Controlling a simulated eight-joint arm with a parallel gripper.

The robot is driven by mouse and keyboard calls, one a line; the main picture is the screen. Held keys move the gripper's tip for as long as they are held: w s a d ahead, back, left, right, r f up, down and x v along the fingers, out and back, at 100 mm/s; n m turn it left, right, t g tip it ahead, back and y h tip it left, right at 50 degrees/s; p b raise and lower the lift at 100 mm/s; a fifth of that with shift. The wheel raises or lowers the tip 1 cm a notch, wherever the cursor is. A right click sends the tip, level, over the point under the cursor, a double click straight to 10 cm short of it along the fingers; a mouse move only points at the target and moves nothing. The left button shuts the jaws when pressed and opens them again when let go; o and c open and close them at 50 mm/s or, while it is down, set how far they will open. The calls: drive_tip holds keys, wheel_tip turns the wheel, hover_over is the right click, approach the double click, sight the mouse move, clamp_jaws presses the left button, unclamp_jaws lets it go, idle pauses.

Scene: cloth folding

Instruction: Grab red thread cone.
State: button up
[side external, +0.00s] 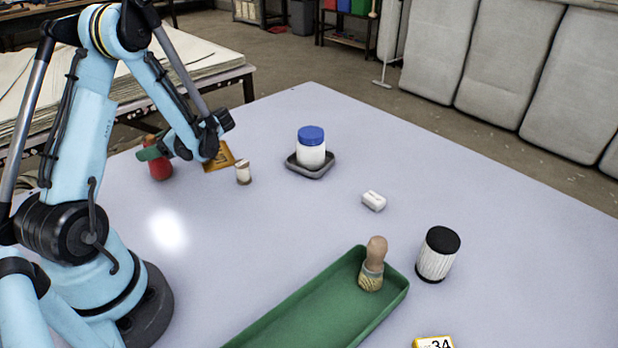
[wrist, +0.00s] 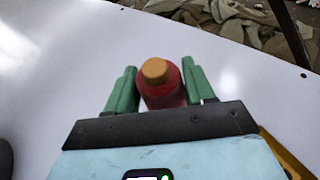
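The red thread cone (side external: 160,168) stands on the table at the far left in the side view, with an orange-tan top. In the wrist view the cone (wrist: 164,88) sits between the two green fingers of my gripper (wrist: 162,88). One finger is on each side, very close to the cone; I cannot tell if both touch it. In the side view my gripper (side external: 158,148) is at the cone's upper part, and a finger hides some of it. The cone looks upright and on the table.
Close to my gripper are an orange-yellow card (side external: 219,157) and a small pale spool (side external: 243,172). Farther right are a blue-lidded jar (side external: 311,148) on a dark tray, a white block (side external: 374,201), a black-topped cylinder (side external: 438,255) and a green tray (side external: 300,322) with a wooden-handled brush (side external: 374,262).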

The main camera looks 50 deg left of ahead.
drive_tip(key=c, duration=0.4)
